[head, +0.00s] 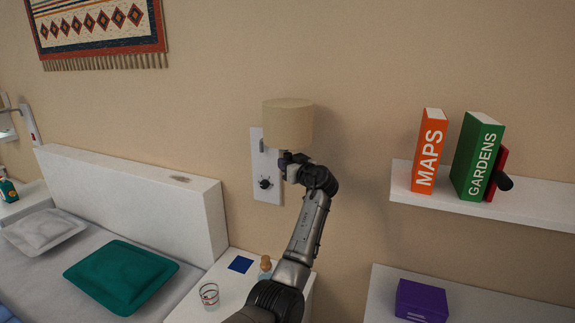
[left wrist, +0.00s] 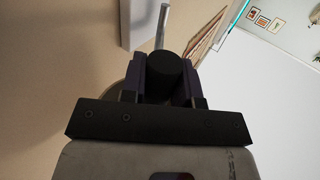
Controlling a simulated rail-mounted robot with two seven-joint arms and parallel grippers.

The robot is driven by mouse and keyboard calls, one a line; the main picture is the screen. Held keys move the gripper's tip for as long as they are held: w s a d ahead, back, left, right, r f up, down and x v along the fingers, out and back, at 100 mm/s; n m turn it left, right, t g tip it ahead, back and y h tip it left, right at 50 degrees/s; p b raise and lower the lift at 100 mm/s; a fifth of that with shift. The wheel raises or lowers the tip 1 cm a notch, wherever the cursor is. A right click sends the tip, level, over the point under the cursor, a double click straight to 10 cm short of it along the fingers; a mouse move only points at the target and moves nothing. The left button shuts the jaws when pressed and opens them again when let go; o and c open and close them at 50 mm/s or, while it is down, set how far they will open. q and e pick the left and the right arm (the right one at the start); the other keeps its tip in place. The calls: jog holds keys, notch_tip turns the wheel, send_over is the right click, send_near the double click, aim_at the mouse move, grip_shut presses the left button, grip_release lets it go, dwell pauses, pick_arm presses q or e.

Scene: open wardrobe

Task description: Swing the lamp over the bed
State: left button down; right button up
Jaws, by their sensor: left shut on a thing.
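The lamp has a beige drum shade (head: 288,125) and stands off the wall in front of a white wall plate (head: 266,192) with a dark knob. My left gripper (head: 288,162) is just below the shade. The left wrist view shows its two fingers (left wrist: 163,82) shut on a dark round handle (left wrist: 166,72) under the lamp. A light metal rod (left wrist: 161,28) shows beyond the handle. The bed (head: 55,262), with a white headboard, a teal pillow and a grey pillow, lies to the left of the lamp. My right gripper is in neither view.
A white nightstand (head: 228,287) below the lamp holds a striped glass (head: 209,295), a corked bottle (head: 265,266) and a blue square (head: 240,264). A wall shelf (head: 540,206) with books and a lower surface with a purple box (head: 420,300) are at right. The wall between headboard and lamp is clear.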

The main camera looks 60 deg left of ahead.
pick_arm(q)
jog(key=shift+f, duration=0.1)
jog(key=c, duration=1.3)
grip_release()
jog(key=o, duration=0.5)
jog(key=shift+w, duration=0.15)
jog(key=shift+c, duration=0.2)
jog(key=shift+d, duration=0.35)
jog(key=w+d+p, duration=0.1)
jog(key=d, duration=1.2)
jog(key=shift+w+p, duration=0.35)
jog(key=shift+w, duration=0.05)
